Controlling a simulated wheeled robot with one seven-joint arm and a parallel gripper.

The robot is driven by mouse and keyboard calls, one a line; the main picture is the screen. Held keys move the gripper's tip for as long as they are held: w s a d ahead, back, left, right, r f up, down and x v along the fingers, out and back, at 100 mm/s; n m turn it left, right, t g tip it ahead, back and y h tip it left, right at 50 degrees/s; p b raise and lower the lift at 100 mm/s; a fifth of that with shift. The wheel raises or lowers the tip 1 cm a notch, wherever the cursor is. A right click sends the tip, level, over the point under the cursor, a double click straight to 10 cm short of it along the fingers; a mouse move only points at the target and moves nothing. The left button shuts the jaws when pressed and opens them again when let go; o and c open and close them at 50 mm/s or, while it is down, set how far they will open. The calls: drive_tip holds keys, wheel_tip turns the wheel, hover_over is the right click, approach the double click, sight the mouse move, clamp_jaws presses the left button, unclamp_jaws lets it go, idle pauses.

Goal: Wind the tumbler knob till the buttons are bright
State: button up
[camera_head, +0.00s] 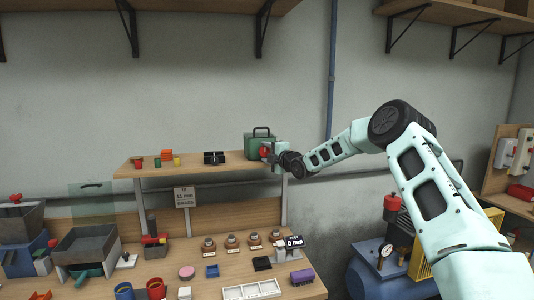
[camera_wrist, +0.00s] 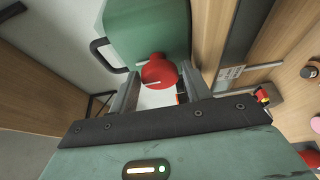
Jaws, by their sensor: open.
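A green box (camera_head: 257,141) with a dark handle stands at the right end of the wall shelf. A red round knob (camera_wrist: 158,71) with a pale line on it is on the box's face. The knob also shows in the head view (camera_head: 264,150), partly covered by my gripper (camera_head: 272,155). In the wrist view the two fingers of my gripper (camera_wrist: 160,88) are open, one on each side of the knob. I cannot tell if they touch it. A row of small brown units with pale round tops (camera_head: 231,240) stands on the bench; I cannot tell if they are lit.
The wooden shelf (camera_head: 200,171) also holds small red, yellow and green pieces and a black holder (camera_head: 214,158). A sign (camera_head: 185,196) stands below. Bins, cups and a white tray (camera_head: 251,290) crowd the bench. A blue compressor (camera_head: 370,280) is at right.

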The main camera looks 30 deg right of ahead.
drive_tip(key=c, duration=0.7)
drive_tip(key=shift+f+b, duration=0.3)
drive_tip(key=shift+b, duration=0.9)
